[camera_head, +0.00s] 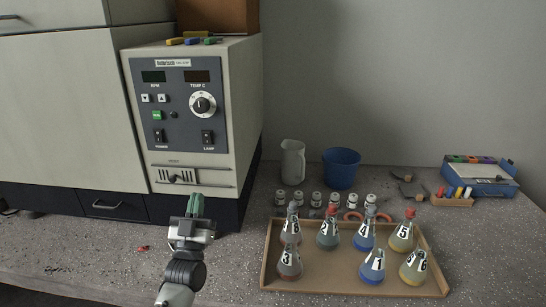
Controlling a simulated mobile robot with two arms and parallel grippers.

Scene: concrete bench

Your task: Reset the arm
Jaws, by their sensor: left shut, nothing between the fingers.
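My left gripper (195,206) is in the head view, raised in front of the grey machine (190,118), left of the tray. Its green-tipped fingers are together and nothing shows between them. Its arm comes up from the bottom edge. My right gripper is not in the head view.
A cardboard tray (340,288) holds several numbered flasks with coloured stoppers. Behind it are small jars (316,199), a white jug (292,162) and a blue bucket (341,168). A blue box (490,188) is at far right. The bench left of my gripper is mostly clear.

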